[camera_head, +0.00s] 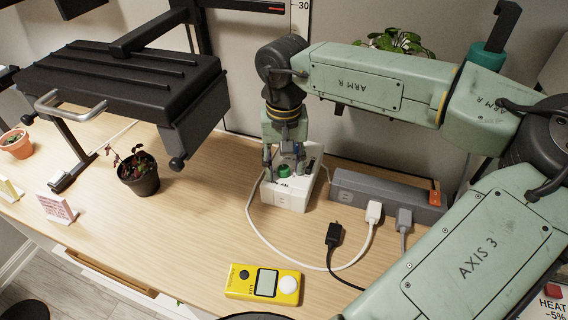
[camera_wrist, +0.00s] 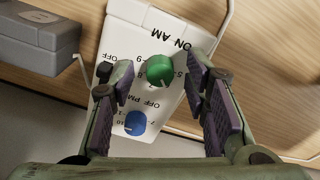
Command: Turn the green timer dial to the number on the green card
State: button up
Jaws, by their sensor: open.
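The white timer box (camera_head: 286,196) stands on the table with its dial face up. Its green dial (camera_wrist: 159,70) is ringed by printed numbers, seen upside down in the wrist view. I cannot tell which number it points at. A blue dial (camera_wrist: 135,122) sits on the same face, near the OFF PM print. My gripper (camera_head: 283,158) is over the box. In the wrist view its open fingers (camera_wrist: 159,78) stand on either side of the green dial, with gaps visible. Whether the fingertips reach dial height is unclear. I see no green card.
A grey power strip (camera_head: 385,194) with plugs lies right of the box. A white cable loops in front, near a loose black plug (camera_head: 333,236) and a yellow meter (camera_head: 263,284). A pink card (camera_head: 57,208) and potted plant (camera_head: 138,175) stand left. The table's middle is clear.

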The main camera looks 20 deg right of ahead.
grip_shut()
dwell(0.4)
jog(key=shift+f+m+b, duration=0.1)
jog(key=shift+m+b, duration=0.2)
jog(key=shift+b, duration=0.05)
jog(key=m+b, duration=0.2)
jog(key=shift+f+m, duration=0.1)
jog(key=shift+m, duration=0.2)
jog(key=m+b, duration=0.4)
jog(key=m, duration=0.1)
jog(key=shift+m, duration=0.3)
jog(key=m+b, duration=0.2)
jog(key=m, duration=0.2)
jog(key=shift+r+m+b, duration=0.2)
jog(key=shift+m+b, duration=0.95)
jog(key=shift+m, duration=1.25)
